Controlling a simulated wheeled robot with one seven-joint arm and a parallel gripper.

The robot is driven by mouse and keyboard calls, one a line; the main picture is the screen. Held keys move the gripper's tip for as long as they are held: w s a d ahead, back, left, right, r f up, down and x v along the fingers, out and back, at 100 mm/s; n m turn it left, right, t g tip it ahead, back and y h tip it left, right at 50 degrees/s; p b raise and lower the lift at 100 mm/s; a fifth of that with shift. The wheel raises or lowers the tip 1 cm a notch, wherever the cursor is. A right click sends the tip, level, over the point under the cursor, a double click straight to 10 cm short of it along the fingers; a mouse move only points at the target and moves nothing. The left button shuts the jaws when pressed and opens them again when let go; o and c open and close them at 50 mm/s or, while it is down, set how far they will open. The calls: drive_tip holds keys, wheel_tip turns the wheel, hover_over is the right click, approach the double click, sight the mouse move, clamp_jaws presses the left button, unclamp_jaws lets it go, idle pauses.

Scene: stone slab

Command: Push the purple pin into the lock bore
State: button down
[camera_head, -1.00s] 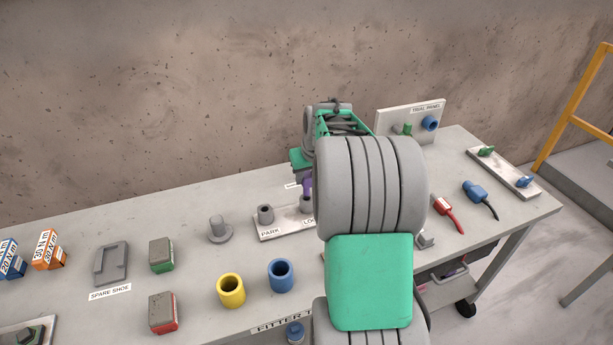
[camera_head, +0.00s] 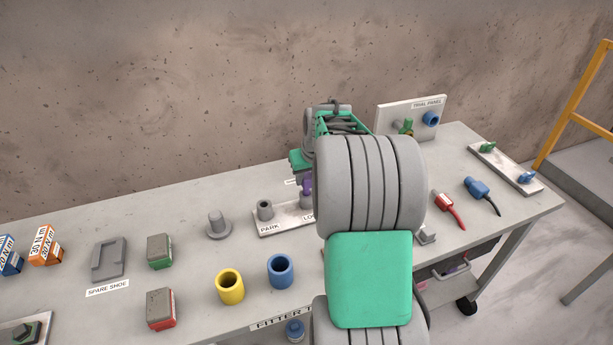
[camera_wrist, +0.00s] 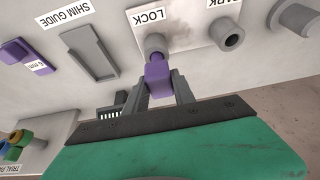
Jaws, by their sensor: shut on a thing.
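The purple pin (camera_wrist: 158,71) is in my gripper (camera_wrist: 160,84), which is shut on it. In the wrist view the pin's far end meets the grey lock bore (camera_wrist: 155,43) on the white plate marked LOCK. I cannot tell how deep the pin sits in it. In the head view a little of the purple pin (camera_head: 307,187) shows beside my arm, and my arm hides most of the lock side and the fingers.
The park bore (camera_wrist: 230,37) stands empty beside the lock bore on the same plate (camera_head: 277,224). A grey flanged peg (camera_head: 217,225) stands left of the plate. Blue (camera_head: 280,270) and yellow (camera_head: 230,286) sleeves stand in front. A shim guide (camera_wrist: 87,50) lies nearby.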

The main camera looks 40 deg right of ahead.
sight(307, 186)
drive_tip(key=shift+f+b, duration=1.2)
drive_tip(key=shift+f, duration=0.5)
drive_tip(key=c, duration=1)
unclamp_jaws()
drive_tip(key=shift+o, duration=0.2)
drive_tip(key=b+v, duration=0.1)
drive_tip(key=v, duration=0.6)
drive_tip(key=shift+s+r, duration=0.2)
drive_tip(key=shift+r, duration=0.15)
drive_tip(key=s+a+f+n, duration=0.1)
drive_tip(key=s+a, duration=0.4)
drive_tip(key=a, duration=0.3)
drive_tip(key=s+a+f+n, duration=0.1)
drive_tip(key=s+a, duration=0.4)
drive_tip(key=a, duration=0.4)
drive_tip(key=s+a+f+n+g+y, duration=0.1)
drive_tip(key=s+a, duration=0.5)
drive_tip(key=a, duration=0.2)
drive_tip(key=shift+a+f, duration=0.3)
drive_tip(key=shift+a, duration=0.05)
